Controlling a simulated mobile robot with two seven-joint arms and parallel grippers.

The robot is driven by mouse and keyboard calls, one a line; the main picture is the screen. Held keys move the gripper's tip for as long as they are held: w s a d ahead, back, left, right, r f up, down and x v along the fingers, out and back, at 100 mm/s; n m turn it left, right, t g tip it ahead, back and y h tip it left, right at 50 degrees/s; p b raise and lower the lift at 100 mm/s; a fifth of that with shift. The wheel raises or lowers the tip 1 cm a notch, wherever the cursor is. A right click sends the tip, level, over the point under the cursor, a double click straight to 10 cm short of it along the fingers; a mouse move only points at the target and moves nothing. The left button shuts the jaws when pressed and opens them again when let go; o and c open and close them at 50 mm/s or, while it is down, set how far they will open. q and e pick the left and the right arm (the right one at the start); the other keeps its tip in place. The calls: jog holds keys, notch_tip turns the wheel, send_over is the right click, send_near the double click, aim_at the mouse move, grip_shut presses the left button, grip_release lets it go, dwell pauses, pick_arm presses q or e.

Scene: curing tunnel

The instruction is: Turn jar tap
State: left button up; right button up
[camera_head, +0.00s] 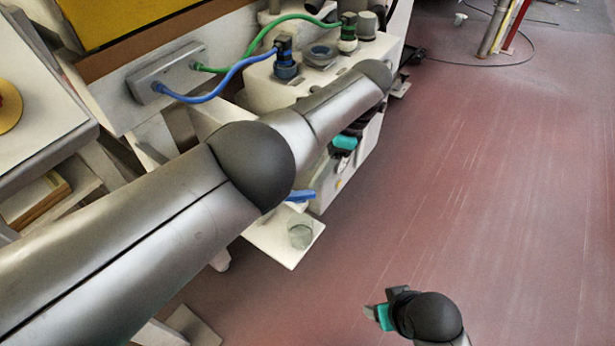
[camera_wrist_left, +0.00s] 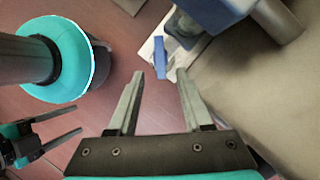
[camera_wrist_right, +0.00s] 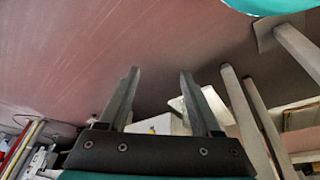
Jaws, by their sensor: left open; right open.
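A blue tap handle (camera_head: 300,196) shows below my left arm in the head view, at the side of the white bench unit. The blue handle also shows in the left wrist view (camera_wrist_left: 159,58), just beyond and between the fingertips, apart from them. The jar body behind it is mostly hidden by my arm. My left gripper (camera_wrist_left: 160,75) is open and empty. In the head view it is partly hidden beside the bench (camera_head: 342,148). My right gripper (camera_wrist_right: 160,72) is open and empty, low over the floor (camera_head: 374,313).
A clear glass (camera_head: 300,232) stands on a low white shelf (camera_head: 270,242) below the blue handle. Blue (camera_head: 220,88) and green (camera_head: 262,40) hoses run along the bench top to fittings. The red floor (camera_head: 480,190) to the right is clear.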

pick_arm(q)
jog(key=shift+b+v, duration=1)
jog(key=shift+v, duration=1.85)
pick_arm(e)
jog(key=shift+w+r+t, duration=0.15)
jog(key=shift+r+t, duration=0.15)
jog(key=shift+r, duration=1.4)
